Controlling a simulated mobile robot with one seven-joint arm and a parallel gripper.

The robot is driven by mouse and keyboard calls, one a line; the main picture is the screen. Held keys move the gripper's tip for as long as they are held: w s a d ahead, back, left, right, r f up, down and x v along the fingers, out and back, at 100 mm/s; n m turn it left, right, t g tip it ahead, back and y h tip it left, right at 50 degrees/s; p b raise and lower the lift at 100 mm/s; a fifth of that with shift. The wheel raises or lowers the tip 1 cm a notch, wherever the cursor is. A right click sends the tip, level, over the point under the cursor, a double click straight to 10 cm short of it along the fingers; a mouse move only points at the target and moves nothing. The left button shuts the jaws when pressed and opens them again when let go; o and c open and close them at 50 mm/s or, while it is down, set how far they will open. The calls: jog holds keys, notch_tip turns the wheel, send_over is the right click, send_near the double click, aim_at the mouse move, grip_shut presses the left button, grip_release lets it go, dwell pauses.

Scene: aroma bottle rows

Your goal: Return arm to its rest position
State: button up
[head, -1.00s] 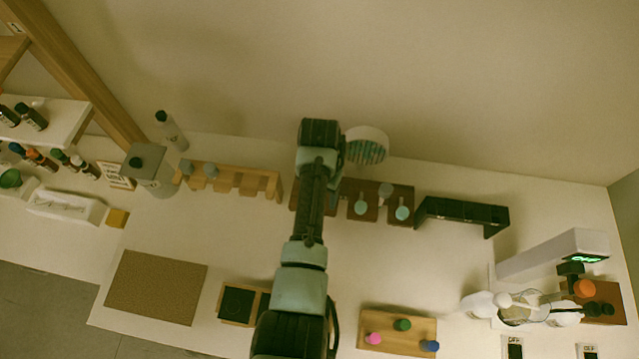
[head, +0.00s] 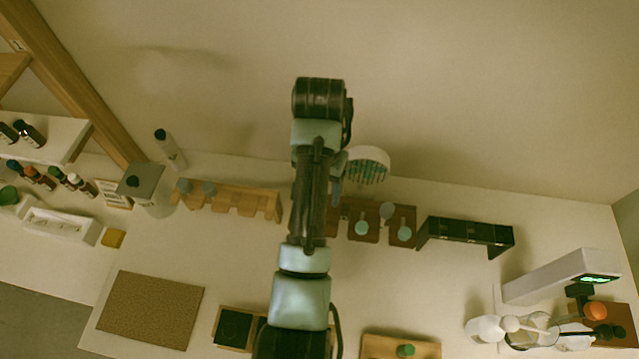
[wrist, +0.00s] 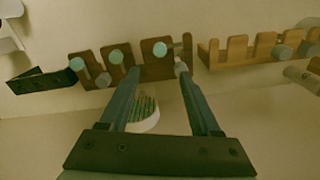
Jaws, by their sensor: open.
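My arm reaches up the middle of the head view, its elbow high in the picture. My gripper (wrist: 157,72) is open in the wrist view, its two dark fingers apart with nothing held. Beyond the fingertips is a dark brown notched rack (wrist: 141,72) with several teal-topped pieces. One teal top (wrist: 160,48) appears between the fingertips, but I cannot tell how far off it is. In the head view my arm hides most of the gripper and the left part of the brown rack (head: 365,215).
A white round holder of green-tipped sticks (head: 368,167) stands close to my arm. A light wooden rack (head: 230,200) is left, a black stand (head: 465,232) right. A white device with a green display (head: 560,277) is far right. The counter's middle right is clear.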

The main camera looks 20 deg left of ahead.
jog(key=shift+r, duration=0.75)
jog(key=shift+f, duration=0.1)
